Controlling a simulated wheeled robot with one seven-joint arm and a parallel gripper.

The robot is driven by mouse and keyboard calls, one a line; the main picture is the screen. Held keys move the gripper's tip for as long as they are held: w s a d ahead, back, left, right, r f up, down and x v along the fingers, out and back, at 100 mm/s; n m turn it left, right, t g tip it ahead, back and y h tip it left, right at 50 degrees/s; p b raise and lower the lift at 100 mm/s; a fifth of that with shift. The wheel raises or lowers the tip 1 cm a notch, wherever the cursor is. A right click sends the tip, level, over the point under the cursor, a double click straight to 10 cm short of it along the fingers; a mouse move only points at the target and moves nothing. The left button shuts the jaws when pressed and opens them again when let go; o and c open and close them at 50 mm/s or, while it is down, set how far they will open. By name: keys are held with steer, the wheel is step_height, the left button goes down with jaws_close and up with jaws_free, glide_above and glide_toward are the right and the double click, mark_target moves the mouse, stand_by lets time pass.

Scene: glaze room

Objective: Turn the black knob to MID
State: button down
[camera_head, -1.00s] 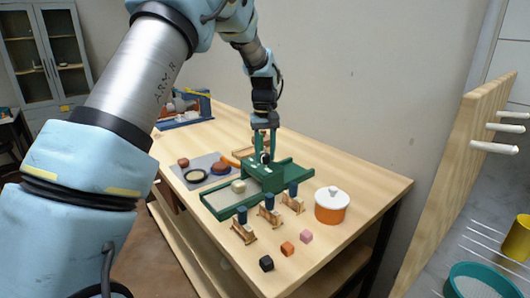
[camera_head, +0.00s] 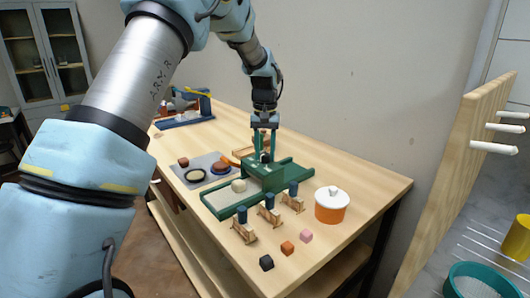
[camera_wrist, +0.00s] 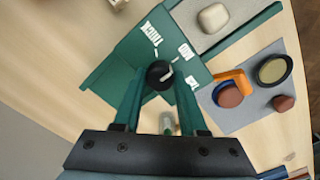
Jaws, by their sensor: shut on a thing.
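The black knob (camera_wrist: 158,75) sits on the green machine's sloped panel (camera_wrist: 122,62) in the wrist view. White labels around it read THICK (camera_wrist: 151,34) and MID (camera_wrist: 186,51), with a third label (camera_wrist: 193,82) partly hidden. The knob's white pointer slants up and right, roughly toward MID. My gripper (camera_wrist: 158,88) is shut on the knob, one green finger on each side. In the head view my gripper (camera_head: 265,154) reaches down to the green machine (camera_head: 282,177), and its fingers mostly hide the knob.
A cream block (camera_head: 239,186) lies on the machine's grey bed. A grey mat (camera_head: 185,172) with small dishes is at left. Wooden stands with blue tops (camera_head: 269,209), a lidded orange pot (camera_head: 331,206) and small cubes (camera_head: 287,248) are in front. A wooden panel with pegs (camera_head: 440,180) stands right.

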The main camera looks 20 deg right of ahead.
mark_target(265, 154)
steer(key=shift+c, duration=2.2)
jaws_free()
step_height(265, 154, up, 11)
steer(key=b, duration=0.2)
steer(key=shift+f, duration=0.1)
